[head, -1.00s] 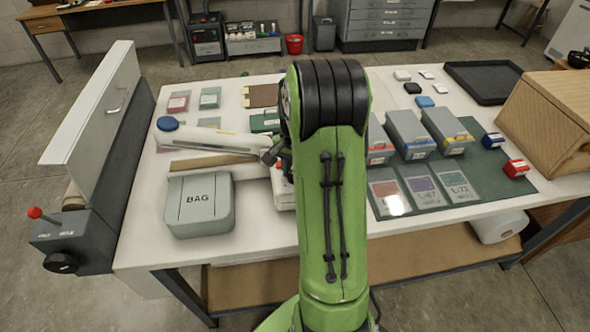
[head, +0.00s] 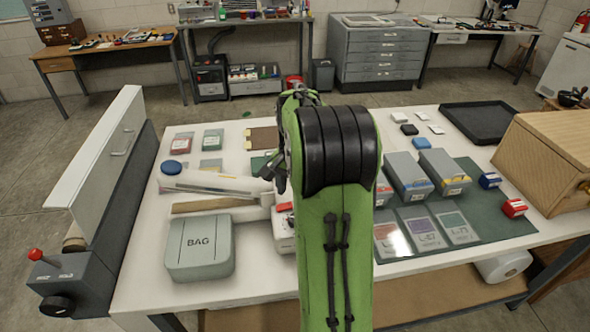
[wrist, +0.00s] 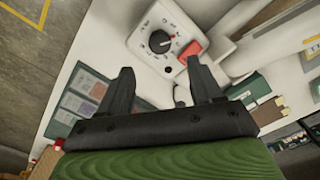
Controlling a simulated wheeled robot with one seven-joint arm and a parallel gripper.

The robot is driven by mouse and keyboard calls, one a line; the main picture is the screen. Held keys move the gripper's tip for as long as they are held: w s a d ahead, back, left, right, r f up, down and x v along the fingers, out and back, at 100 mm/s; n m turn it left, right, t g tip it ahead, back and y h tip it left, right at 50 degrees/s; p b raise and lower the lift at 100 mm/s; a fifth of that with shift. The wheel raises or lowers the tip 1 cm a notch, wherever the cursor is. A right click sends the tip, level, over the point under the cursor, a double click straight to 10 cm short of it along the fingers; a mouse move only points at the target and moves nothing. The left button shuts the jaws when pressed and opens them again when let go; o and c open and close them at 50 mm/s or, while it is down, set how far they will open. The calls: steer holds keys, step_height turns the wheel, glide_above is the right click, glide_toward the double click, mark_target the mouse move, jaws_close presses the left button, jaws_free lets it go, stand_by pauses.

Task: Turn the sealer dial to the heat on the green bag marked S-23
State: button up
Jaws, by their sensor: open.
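The sealer is a white box (head: 283,228) mostly hidden behind my arm in the head view. In the wrist view its white face (wrist: 140,45) carries a round black dial (wrist: 159,41) with marks around it and a red button (wrist: 188,50) beside it. My gripper (wrist: 158,72) is open and empty, its fingertips pointing toward the sealer face, apart from the dial. The dial setting is too small to read. A clear bag with a green label (head: 213,138) lies at the table's back left; another greenish one (head: 458,227) lies on the mat. I cannot make out S-23 on either.
A grey-green case marked BAG (head: 200,248) stands front left on the white table. A grey machine with a red-knobbed lever (head: 68,285) is at the left edge. Grey boxes (head: 408,175) stand on the green mat, with a wooden cabinet (head: 545,170) at right.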

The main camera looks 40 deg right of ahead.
step_height(320, 180, up, 7)
steer(key=p, duration=0.1)
steer(key=shift+f, duration=0.2)
steer(key=s+a+r+n+t+h, duration=0.1)
steer(key=s+a+r+n, duration=0.25)
steer(key=a, duration=0.45)
steer(key=s+a+r+n+t, duration=0.2)
steer(key=s+a+n, duration=0.15)
steer(key=a, duration=0.35)
steer(key=s+a+f+n+t+y, duration=0.1)
steer(key=s+a+f+n+t, duration=0.1)
steer(key=s+a+n, duration=0.5)
steer(key=shift+s+a+f+t, duration=0.3)
steer(key=shift+s+a+f, duration=0.15)
steer(key=shift+s, duration=0.4)
